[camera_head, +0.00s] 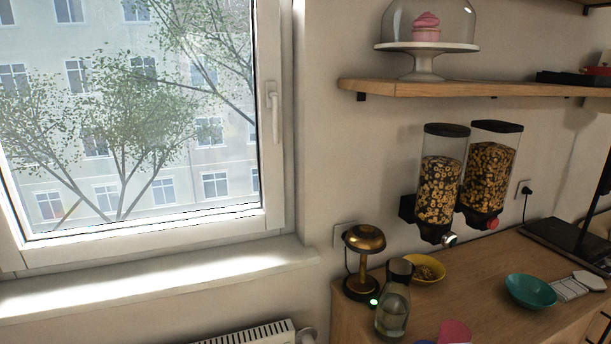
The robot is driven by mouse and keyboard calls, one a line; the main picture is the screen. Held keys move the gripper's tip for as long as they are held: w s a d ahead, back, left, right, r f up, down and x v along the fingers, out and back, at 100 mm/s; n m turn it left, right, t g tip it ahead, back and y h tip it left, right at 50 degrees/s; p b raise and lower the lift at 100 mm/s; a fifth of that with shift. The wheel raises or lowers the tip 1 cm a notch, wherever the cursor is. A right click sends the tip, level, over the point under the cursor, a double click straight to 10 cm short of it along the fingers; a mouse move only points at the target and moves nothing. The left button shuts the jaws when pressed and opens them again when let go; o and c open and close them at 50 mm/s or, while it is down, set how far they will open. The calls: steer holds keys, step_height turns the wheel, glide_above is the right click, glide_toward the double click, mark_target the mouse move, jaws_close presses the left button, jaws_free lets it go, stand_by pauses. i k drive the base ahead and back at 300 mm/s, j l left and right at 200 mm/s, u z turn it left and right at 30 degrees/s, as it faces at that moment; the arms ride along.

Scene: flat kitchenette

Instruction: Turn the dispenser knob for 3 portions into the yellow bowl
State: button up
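Two clear dispensers filled with cereal hang on the wall above the counter. The left dispenser (441,185) has a pale knob (449,240) at its base, and the right dispenser (488,175) has a red knob (492,223). The yellow bowl (436,277) stands on the counter below the left dispenser, slightly to its left. It has some cereal in it, and its left side is partly hidden behind a glass bottle. My gripper is not in view.
The glass bottle (393,305) and a brass lamp (364,262) stand at the counter's left end. A teal bowl (530,291) and a pink cup (454,332) are nearer the front. A wooden shelf (470,89) hangs above. The counter (480,285) is clear between the yellow and teal bowls.

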mark_target(449, 239)
steer(key=i+l+z, duration=0.15)
steer(key=l, duration=0.25)
steer(key=i+l+z, duration=0.15)
steer(key=l, duration=0.2)
steer(key=i+l+z, duration=0.15)
steer(key=l, duration=0.25)
